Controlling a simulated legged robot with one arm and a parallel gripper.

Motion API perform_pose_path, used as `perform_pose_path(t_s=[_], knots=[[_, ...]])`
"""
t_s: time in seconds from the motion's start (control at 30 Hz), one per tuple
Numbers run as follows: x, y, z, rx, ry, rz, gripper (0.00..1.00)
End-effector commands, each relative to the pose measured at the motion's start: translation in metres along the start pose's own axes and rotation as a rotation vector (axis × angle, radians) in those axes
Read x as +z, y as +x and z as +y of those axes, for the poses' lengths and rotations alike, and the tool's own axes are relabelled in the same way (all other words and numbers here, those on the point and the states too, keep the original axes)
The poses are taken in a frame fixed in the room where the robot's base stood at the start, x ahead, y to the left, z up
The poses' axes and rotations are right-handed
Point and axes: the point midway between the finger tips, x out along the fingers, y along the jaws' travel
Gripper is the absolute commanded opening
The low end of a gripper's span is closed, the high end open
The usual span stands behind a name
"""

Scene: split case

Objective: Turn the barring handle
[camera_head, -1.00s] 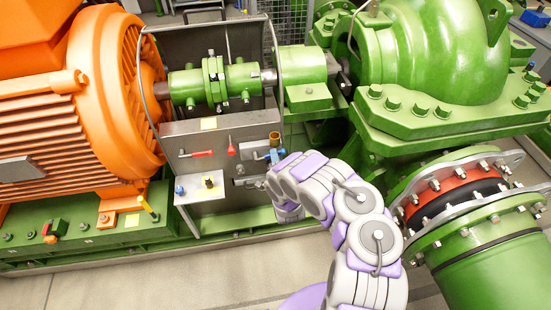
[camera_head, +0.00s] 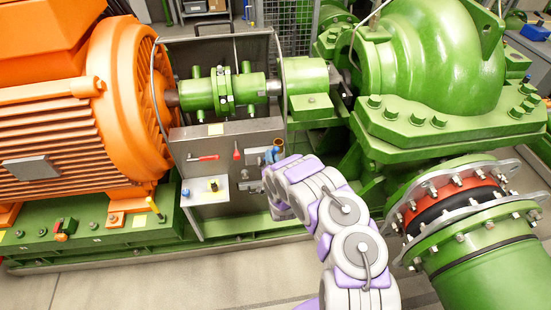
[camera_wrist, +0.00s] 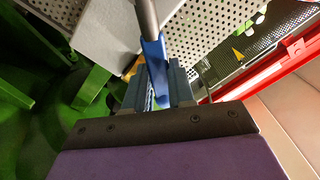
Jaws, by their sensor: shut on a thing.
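The barring handle has a blue grip (camera_wrist: 154,52) on a grey shaft (camera_wrist: 146,18) in the wrist view. My gripper (camera_wrist: 158,92) is shut on the blue grip, with one finger on each side. In the head view a blue part, seemingly this handle (camera_head: 276,154), shows at the right edge of the grey panel (camera_head: 222,146), just above the end of my arm. My own arm hides the fingers and the lower part of the handle there.
A red-handled lever (camera_head: 204,158) and a small red lever (camera_head: 236,151) sit on the panel, left of my arm. A small shelf (camera_head: 205,190) juts out below. The orange motor (camera_head: 125,110) stands left, the green pump (camera_head: 425,75) right. Floor in front is clear.

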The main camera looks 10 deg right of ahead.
Motion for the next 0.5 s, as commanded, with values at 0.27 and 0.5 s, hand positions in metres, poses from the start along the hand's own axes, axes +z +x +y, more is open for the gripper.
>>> perform_pose_path(t_s=[0.27, 0.5], knots=[[0.004, -0.001, -0.02, 0.0, -0.238, -0.004, 0.0], [0.008, -0.001, -0.03, 0.0, -0.383, -0.004, 0.0]])
